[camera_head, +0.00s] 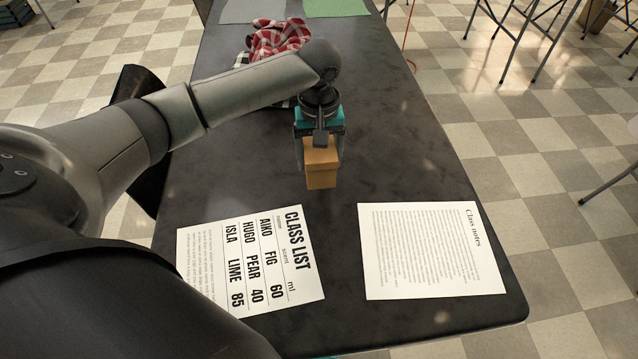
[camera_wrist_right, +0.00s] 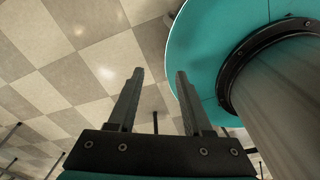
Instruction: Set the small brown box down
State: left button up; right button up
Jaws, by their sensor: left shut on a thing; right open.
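The small brown box (camera_head: 321,168) is upright in the head view, near the middle of the dark table (camera_head: 430,150). My left gripper (camera_head: 320,160) comes down from above and is shut on the box, with a finger on each side of it. I cannot tell whether the bottom of the box touches the table. My right gripper (camera_wrist_right: 155,85) shows in the right wrist view, open and empty, with tiled floor beyond it. The right gripper does not show in the head view.
A class list sheet (camera_head: 250,262) and a class notes sheet (camera_head: 430,250) lie at the table's near end. A red and white checked cloth (camera_head: 275,40) is behind my left arm. A grey mat (camera_head: 252,10) and a green mat (camera_head: 335,7) lie farther back. Bare table lies right of the box.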

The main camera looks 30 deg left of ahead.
pick_arm(q)
notch_tip(320, 180, down, 3)
jog(key=shift+r+b, duration=0.1)
jog(key=shift+b, duration=0.2)
jog(key=shift+f, duration=0.5)
notch_tip(320, 180, down, 4)
jog(key=shift+r+b, duration=0.2)
jog(key=shift+b, duration=0.6)
jog(key=shift+f, duration=0.1)
pick_arm(e)
jog(key=shift+t, duration=0.3)
jog(key=w, duration=0.1)
jog(key=w+d+f, duration=0.2)
jog(key=shift+w+f, duration=0.1)
jog(key=shift+w, duration=0.05)
pick_arm(q)
jog(key=o, duration=1.3)
jog(key=shift+o, duration=0.2)
pick_arm(e)
jog(key=shift+s+a, duration=0.35)
jog(key=shift+s, duration=0.1)
